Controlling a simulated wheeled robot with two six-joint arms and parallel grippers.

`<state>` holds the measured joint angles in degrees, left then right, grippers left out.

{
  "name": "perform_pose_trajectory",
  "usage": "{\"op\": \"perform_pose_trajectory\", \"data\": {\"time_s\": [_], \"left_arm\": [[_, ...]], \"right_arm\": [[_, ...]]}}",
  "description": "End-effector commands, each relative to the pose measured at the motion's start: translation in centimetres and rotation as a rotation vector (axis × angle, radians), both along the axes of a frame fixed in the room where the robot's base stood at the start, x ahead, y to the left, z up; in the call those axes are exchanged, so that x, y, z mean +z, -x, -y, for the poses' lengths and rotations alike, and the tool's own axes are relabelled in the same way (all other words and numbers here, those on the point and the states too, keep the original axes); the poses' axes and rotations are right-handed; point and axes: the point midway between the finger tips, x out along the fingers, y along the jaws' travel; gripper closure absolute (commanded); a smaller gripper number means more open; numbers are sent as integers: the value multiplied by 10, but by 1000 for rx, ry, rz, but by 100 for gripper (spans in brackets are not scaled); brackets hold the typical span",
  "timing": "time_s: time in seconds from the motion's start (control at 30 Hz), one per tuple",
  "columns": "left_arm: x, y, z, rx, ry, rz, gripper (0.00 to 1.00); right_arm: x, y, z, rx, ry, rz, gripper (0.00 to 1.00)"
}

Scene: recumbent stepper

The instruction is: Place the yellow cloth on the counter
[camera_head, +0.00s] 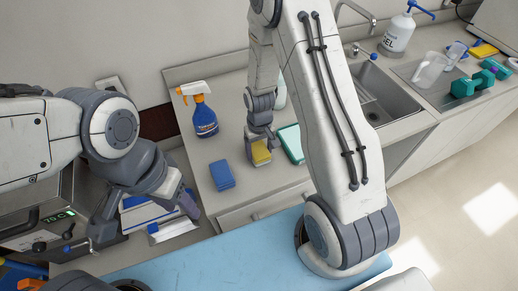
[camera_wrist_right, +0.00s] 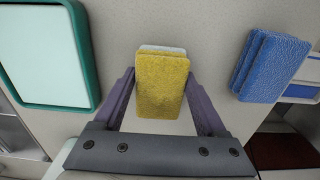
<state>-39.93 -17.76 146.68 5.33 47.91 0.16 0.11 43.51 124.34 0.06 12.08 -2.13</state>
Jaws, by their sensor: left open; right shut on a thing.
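The yellow cloth (camera_wrist_right: 162,88) is a folded pad between the two fingers of my right gripper (camera_wrist_right: 163,95) in the right wrist view. In the head view the yellow cloth (camera_head: 261,153) shows below my right gripper (camera_head: 262,143), over the counter (camera_head: 245,192) near its front edge. My right gripper is shut on it; I cannot tell whether the cloth touches the counter. My left gripper (camera_head: 147,222) is open and empty at the left, over a white and blue item.
A folded blue cloth (camera_head: 222,175) lies left of the yellow one, with a blue spray bottle (camera_head: 203,115) behind. A green-rimmed tray (camera_head: 291,143) lies to the right, partly behind my arm. The sink (camera_head: 375,90) is further right. Bare counter lies between the blue cloth and my right gripper.

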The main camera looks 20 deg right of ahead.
Motion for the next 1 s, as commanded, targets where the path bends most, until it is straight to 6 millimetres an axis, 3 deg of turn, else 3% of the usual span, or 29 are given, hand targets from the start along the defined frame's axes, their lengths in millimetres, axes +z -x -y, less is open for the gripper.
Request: {"op": "perform_pose_trajectory", "data": {"time_s": [0.47,0.5,0.53,0.8,1.0], "left_arm": [[-2,0,0,0,0,0,50],[-1,0,0,0,0,0,50],[-1,0,0,0,0,0,50],[0,0,0,0,0,0,50],[-3,0,0,0,0,0,50]], "right_arm": [[-11,0,0,0,0,0,78],[-9,0,0,0,0,0,11],[-9,0,0,0,0,0,0],[-7,0,0,0,0,0,0],[9,-2,0,0,0,6,0]]}}
